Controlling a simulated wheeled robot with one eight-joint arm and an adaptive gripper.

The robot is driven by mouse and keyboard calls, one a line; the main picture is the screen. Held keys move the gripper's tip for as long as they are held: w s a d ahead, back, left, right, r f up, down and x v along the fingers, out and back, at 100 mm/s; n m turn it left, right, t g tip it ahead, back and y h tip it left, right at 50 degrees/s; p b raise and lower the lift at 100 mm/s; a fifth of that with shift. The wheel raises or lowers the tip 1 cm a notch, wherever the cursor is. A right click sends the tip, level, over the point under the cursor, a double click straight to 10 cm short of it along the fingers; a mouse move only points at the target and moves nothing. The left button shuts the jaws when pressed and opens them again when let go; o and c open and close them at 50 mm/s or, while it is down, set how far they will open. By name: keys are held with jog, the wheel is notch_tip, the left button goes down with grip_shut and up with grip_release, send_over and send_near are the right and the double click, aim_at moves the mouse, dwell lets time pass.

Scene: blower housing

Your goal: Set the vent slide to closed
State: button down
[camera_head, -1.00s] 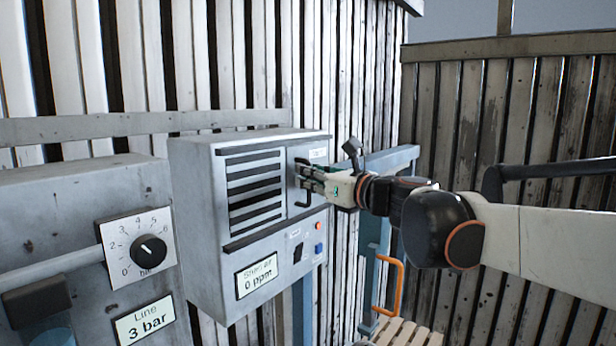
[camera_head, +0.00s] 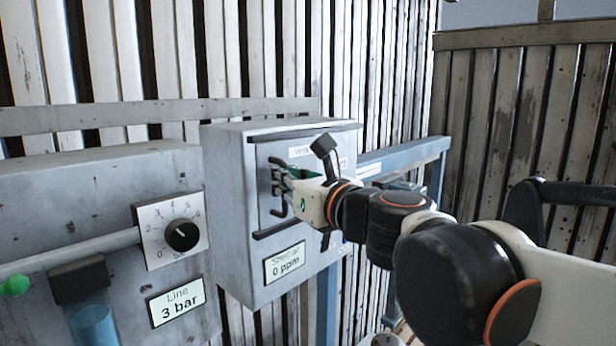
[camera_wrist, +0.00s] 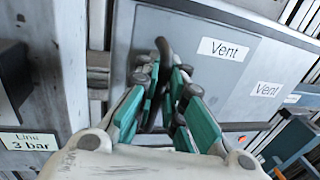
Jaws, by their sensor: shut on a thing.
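The vent slide (camera_head: 264,170) is a flat grey plate on the front of the grey blower housing (camera_head: 228,215), between dark top and bottom rails. It now sits over the area of the louvre slots, and no slots show in the head view. My gripper (camera_head: 284,182) is shut on the slide's dark handle (camera_head: 277,209). In the wrist view the handle (camera_wrist: 162,50) stands up between the green-padded fingers of my gripper (camera_wrist: 164,85). One "Vent" label (camera_wrist: 222,48) is on the plate and another (camera_wrist: 267,89) is beyond its edge. My gripper hides part of the plate's right side.
Left of the housing is a line unit with a dial (camera_head: 181,236) and a "Line 3 bar" label (camera_head: 176,302). A "0 ppm" label (camera_head: 285,263) is below the slide. A blue frame (camera_head: 405,155) stands right of the housing.

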jog(key=shift+s+f, duration=0.15)
jog(key=c, duration=2)
grip_release()
jog(key=shift+s, duration=0.15)
jog(key=v, duration=1.1)
jog(key=shift+s+d, duration=0.25)
jog(key=shift+s, duration=0.05)
